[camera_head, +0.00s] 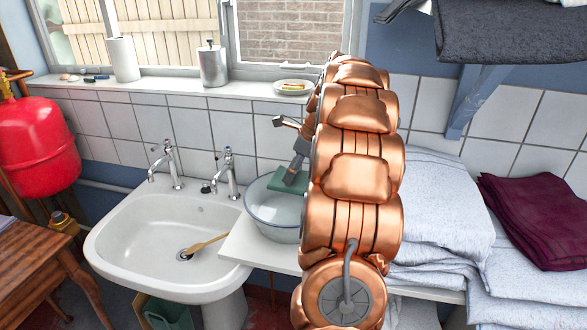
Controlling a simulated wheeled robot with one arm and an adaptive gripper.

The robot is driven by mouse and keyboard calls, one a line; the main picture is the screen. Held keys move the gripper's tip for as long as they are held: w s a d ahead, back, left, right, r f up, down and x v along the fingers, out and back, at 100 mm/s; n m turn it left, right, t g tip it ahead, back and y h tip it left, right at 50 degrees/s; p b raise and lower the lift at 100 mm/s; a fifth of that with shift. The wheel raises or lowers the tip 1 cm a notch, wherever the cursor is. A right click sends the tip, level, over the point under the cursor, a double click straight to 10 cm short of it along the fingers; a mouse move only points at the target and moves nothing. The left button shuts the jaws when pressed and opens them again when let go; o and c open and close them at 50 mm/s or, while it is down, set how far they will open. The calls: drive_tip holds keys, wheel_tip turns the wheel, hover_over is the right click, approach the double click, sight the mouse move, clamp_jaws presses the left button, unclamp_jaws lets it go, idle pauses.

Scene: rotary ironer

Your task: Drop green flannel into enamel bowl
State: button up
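The enamel bowl (268,214) is pale grey-blue with a dark rim and stands on the white ledge right of the sink. The green flannel (287,185) shows at the bowl's back right, within or just above its opening; I cannot tell whether it rests on the bowl. My gripper (290,178) points down over the bowl, with its grey tip at the flannel. Its fingers are too small and overlapped to show whether they are open or shut on it. My copper-coloured arm hides the bowl's right side and part of the flannel.
A white sink (140,240) with two taps and a wooden brush (205,243) lies to the left. White folded linens (435,205) and a maroon cloth (540,218) are to the right. The windowsill holds a metal canister (212,66) and small dish (293,87).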

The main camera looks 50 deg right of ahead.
sight(296, 176)
drive_tip(key=shift+f+b, duration=1.35)
drive_tip(key=shift+f, duration=0.6)
drive_tip(key=o, duration=0.8)
drive_tip(key=shift+c, duration=0.2)
drive_tip(key=v, duration=1.2)
drive_tip(key=shift+a, duration=0.1)
